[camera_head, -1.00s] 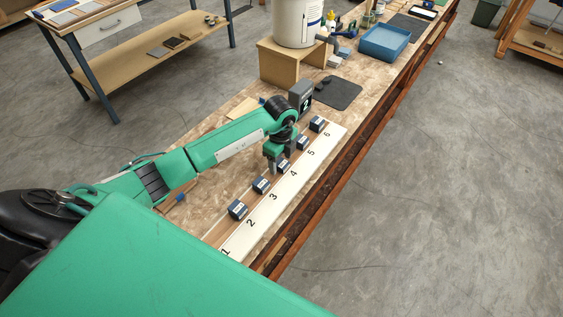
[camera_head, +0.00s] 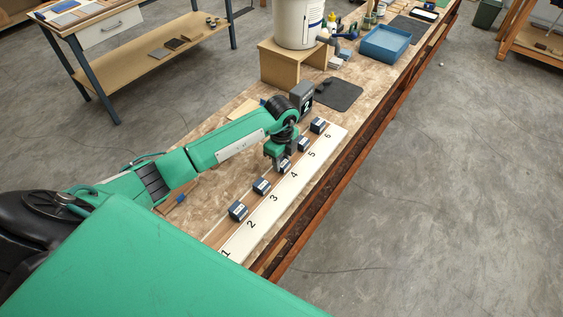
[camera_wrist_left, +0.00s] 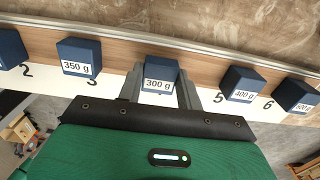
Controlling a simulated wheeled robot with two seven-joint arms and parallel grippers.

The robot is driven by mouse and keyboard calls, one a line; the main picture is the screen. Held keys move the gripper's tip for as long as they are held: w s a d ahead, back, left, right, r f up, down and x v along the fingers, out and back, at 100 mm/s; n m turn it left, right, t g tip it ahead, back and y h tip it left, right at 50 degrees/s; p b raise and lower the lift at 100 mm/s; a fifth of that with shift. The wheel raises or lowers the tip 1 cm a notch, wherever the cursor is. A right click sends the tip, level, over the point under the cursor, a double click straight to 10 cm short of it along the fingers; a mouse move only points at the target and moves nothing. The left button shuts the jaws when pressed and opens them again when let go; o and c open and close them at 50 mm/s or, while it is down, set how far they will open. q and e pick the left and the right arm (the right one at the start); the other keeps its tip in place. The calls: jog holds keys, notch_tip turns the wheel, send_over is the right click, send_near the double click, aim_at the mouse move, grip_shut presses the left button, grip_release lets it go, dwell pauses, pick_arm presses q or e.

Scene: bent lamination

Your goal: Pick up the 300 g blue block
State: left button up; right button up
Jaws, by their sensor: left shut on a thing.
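The blue block marked 300 g (camera_wrist_left: 160,76) stands between the two fingers of my left gripper (camera_wrist_left: 158,88) in the left wrist view. The fingers are shut on its two sides, and its label faces the wrist. In the head view this block (camera_head: 286,166) is partly hidden by my left gripper (camera_head: 279,164). It is at the place in the row by the number 4, which the gripper covers in the wrist view. I cannot tell a gap under it. My right gripper is not in view.
Similar blue blocks stand on both sides in the row, among them the 350 g block (camera_wrist_left: 79,55) and the 400 g block (camera_wrist_left: 241,84). A white numbered strip (camera_head: 262,218) runs along the bench front. A wooden stand (camera_head: 291,64) with a bucket stands farther back.

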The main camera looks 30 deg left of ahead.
pick_arm(q)
notch_tip(320, 180, up, 19)
jog(key=b, duration=0.2)
jog(key=shift+b, duration=0.3)
